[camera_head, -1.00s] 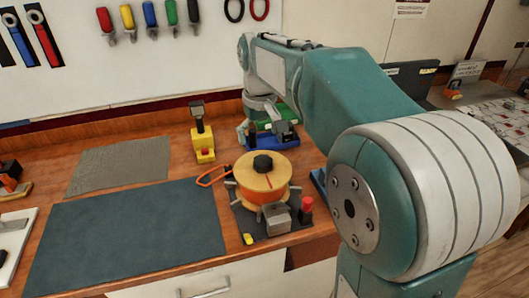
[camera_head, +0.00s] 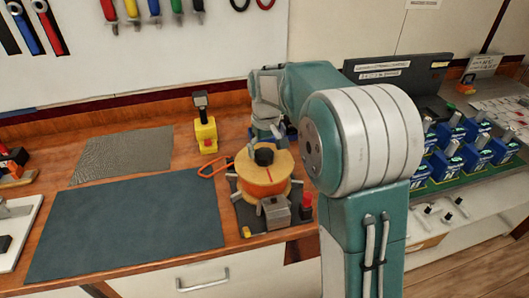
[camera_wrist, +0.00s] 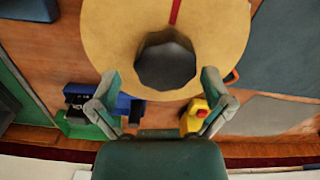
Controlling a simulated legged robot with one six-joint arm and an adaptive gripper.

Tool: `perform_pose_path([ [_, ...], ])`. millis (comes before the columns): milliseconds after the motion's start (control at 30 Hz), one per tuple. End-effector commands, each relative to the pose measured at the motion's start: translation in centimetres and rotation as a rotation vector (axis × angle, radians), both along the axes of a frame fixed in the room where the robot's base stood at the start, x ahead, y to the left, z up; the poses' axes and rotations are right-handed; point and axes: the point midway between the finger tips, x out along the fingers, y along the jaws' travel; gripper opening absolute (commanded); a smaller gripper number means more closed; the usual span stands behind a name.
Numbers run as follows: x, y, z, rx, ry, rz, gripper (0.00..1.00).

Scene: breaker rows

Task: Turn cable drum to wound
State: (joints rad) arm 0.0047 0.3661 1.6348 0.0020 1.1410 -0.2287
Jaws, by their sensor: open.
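The cable drum (camera_head: 284,168) has a pale yellow round top, orange winding below and a dark faceted knob (camera_head: 264,156) at its centre. A red line on its top runs from the knob toward the front. In the wrist view the drum top (camera_wrist: 110,30) and the knob (camera_wrist: 166,60) lie ahead of my gripper (camera_wrist: 160,76). Its two fingers are spread wide on either side of the knob, with gaps between them and it. In the head view my arm mostly hides the gripper behind the drum. An orange cable end (camera_head: 212,170) sticks out left of the drum.
A grey block (camera_head: 276,211) and a red knob (camera_head: 307,205) stand at the drum base's front. A yellow device (camera_head: 206,137) stands behind left. A dark mat (camera_head: 125,230) lies left. Blue breakers (camera_head: 446,164) fill a panel at right. A blue item (camera_wrist: 118,100) is near my left finger.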

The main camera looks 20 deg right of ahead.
Motion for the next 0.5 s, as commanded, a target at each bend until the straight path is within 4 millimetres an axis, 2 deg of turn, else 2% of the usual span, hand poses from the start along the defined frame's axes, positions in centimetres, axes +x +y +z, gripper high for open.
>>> perform_pose_path([
  [133, -0.02, 0.27, -0.99, -0.002, 0.001, 0.001, 1.00],
  [367, -0.02, 0.28, -1.09, -0.002, 0.000, 0.001, 1.00],
  [400, -0.02, 0.28, -1.08, -0.002, 0.000, 0.001, 0.96],
  [467, -0.01, 0.27, -1.07, -0.002, 0.000, 0.001, 0.69],
  [500, -0.01, 0.24, -1.07, -0.002, 0.000, 0.001, 0.51],
])
